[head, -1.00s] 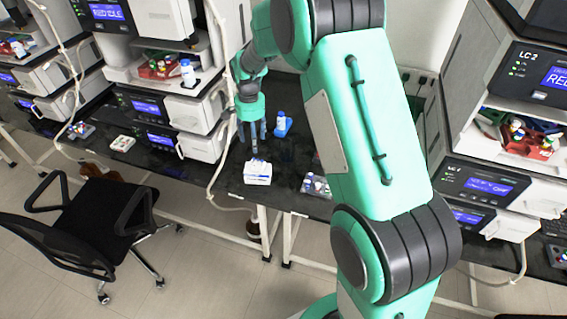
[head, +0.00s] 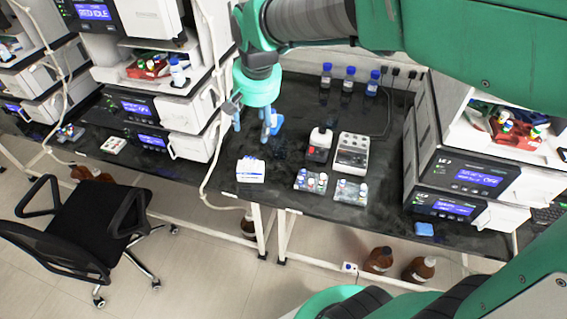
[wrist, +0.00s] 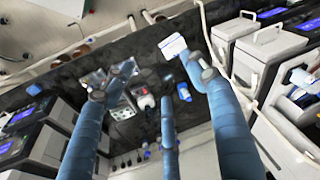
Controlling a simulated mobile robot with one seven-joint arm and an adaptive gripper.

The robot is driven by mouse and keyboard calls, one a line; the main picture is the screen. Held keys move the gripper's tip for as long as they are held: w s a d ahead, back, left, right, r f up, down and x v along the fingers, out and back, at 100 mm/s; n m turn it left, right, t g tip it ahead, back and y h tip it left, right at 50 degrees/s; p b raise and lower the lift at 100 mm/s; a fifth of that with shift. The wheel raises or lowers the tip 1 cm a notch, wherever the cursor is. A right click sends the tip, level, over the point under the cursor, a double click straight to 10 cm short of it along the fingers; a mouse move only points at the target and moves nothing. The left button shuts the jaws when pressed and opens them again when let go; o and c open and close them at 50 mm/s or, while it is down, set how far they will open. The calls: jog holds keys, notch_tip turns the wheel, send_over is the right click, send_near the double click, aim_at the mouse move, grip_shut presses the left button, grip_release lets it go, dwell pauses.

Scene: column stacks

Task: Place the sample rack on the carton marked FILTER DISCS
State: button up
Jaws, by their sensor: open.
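A small white carton (head: 250,170) with blue markings sits near the bench's front edge; its print is too small to read. It also shows in the wrist view (wrist: 172,46). Two small racks holding vials stand right of it: one left (head: 310,181) and one right (head: 350,191). I cannot tell which is the sample rack. Both show in the wrist view, partly behind a finger. My gripper (head: 253,122) is open and empty, fingers pointing down, above the bench behind the carton. In the wrist view its spread fingers (wrist: 155,82) hold nothing.
A device with a dark top (head: 319,145) and a grey block unit (head: 352,153) stand behind the racks. Blue-capped bottles (head: 348,79) stand at the back. Instrument stacks flank the bench. A blue-capped bottle (head: 275,121) is close to my fingers. A chair (head: 85,225) stands front left.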

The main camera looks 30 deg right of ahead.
jog(key=s+a+r+n+t, duration=0.1)
jog(key=s+n, duration=0.1)
jog(key=s, duration=0.8)
jog(key=s+r+n+t, duration=0.1)
jog(key=s+r+n, duration=0.1)
jog(key=s, duration=0.9)
jog(key=shift+s+a+t, duration=0.15)
jog(key=shift+a+t, duration=0.15)
jog(key=shift+a, duration=0.05)
